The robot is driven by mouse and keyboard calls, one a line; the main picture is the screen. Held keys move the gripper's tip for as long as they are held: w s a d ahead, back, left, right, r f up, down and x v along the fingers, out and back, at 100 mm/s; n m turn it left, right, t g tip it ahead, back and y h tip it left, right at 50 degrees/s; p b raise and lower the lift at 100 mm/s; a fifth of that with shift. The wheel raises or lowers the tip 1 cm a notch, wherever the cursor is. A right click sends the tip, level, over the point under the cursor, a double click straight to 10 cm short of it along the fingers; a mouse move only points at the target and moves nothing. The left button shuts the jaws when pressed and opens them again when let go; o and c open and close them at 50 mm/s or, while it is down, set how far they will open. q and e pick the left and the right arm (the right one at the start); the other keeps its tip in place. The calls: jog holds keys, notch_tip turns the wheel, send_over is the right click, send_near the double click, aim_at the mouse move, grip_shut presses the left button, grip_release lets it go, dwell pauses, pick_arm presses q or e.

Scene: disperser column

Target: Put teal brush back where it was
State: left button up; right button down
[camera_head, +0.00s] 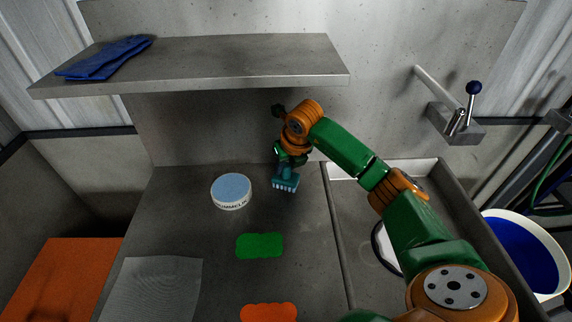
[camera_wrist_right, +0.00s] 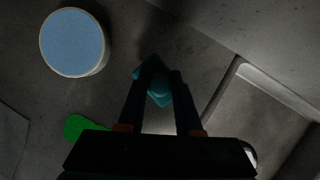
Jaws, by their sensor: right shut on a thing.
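The teal brush (camera_head: 286,182) hangs bristles down from my right gripper (camera_head: 287,166), which is shut on it. It is over the dark worktop, right of the round tub with a blue top (camera_head: 231,190). I cannot tell whether the bristles touch the surface. In the right wrist view the brush (camera_wrist_right: 155,82) sits between the two dark fingers of the gripper (camera_wrist_right: 160,95). A green patch (camera_head: 260,246) and an orange patch (camera_head: 269,312) lie flat on the worktop nearer to me. My left gripper is out of view.
A shelf (camera_head: 220,62) with a blue cloth (camera_head: 104,58) hangs above the worktop's back. A sink basin (camera_head: 350,215) lies right of the worktop, with a lever fixture (camera_head: 463,118) on the wall. A blue-filled bucket (camera_head: 525,255) stands far right. A grey mesh sheet (camera_head: 152,288) lies front left.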

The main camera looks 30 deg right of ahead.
jog(key=shift+s+f, duration=0.1)
jog(key=shift+f, duration=1.05)
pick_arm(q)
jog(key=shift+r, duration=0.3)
pick_arm(e)
jog(key=c, duration=0.6)
grip_release()
jog(key=shift+r, duration=0.1)
